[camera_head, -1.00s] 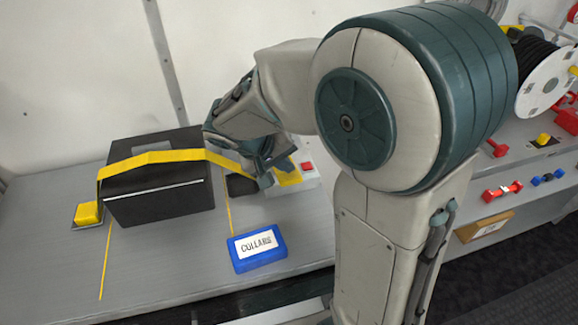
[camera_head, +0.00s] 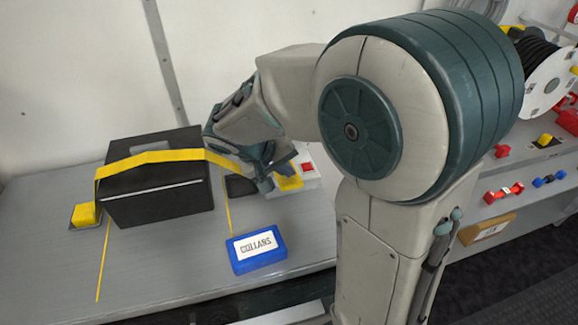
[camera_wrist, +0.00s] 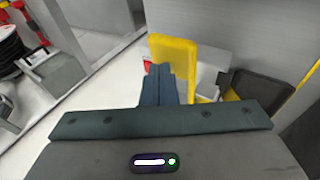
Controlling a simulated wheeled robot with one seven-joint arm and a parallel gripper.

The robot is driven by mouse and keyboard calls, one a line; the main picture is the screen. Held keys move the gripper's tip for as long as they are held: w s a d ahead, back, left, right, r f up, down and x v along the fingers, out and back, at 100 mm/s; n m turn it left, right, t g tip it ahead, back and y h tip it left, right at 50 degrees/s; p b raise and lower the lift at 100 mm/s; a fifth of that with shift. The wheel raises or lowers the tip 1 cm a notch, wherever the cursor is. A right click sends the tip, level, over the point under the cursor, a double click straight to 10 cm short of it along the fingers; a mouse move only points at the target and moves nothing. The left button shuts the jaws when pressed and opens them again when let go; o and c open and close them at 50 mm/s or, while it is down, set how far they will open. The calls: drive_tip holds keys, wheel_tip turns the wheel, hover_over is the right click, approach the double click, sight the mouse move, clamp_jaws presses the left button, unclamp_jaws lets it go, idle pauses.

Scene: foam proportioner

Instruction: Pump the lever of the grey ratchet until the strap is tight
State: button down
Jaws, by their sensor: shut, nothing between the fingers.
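The grey ratchet (camera_head: 309,180) stands on the bench right of the black box, partly hidden by my gripper. A yellow plate that looks like its lever (camera_head: 290,184) shows beside my fingertips; in the wrist view this plate (camera_wrist: 175,52) stands up just beyond and right of them. My gripper (camera_head: 266,185) is shut and empty, its fingers (camera_wrist: 163,84) close to the plate; I cannot tell whether they touch it. The yellow strap (camera_head: 150,158) runs from a yellow anchor (camera_head: 85,214) over the black box (camera_head: 160,204) toward the ratchet. Its right end is hidden.
A blue box labelled COLLARS (camera_head: 256,250) lies near the bench's front edge. A dark block (camera_head: 240,186) sits between the black box and the ratchet. A cable reel (camera_head: 545,87) and red and blue parts are at the right. The bench front left is clear.

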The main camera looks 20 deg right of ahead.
drive_tip(key=shift+s+f+b, duration=0.2)
drive_tip(key=shift+f+b, duration=0.25)
idle(0.4)
drive_tip(key=shift+r, duration=0.1)
idle(0.5)
drive_tip(key=shift+w+r+p, duration=0.3)
drive_tip(key=shift+r+p, duration=0.25)
drive_tip(key=shift+r, duration=0.25)
drive_tip(key=shift+w+r+p, duration=0.35)
drive_tip(key=shift+r+p, duration=0.25)
drive_tip(key=shift+r, duration=0.25)
drive_tip(key=shift+w+r+p, duration=0.3)
drive_tip(key=shift+r+p, duration=0.25)
drive_tip(key=shift+r, duration=0.25)
drive_tip(key=r+p, duration=0.1)
drive_tip(key=w+r+p, duration=0.1)
drive_tip(key=r, duration=0.1)
drive_tip(key=r+p, duration=0.1)
drive_tip(key=shift+w+r, duration=0.35)
drive_tip(key=shift+s, duration=0.1)
idle(1.1)
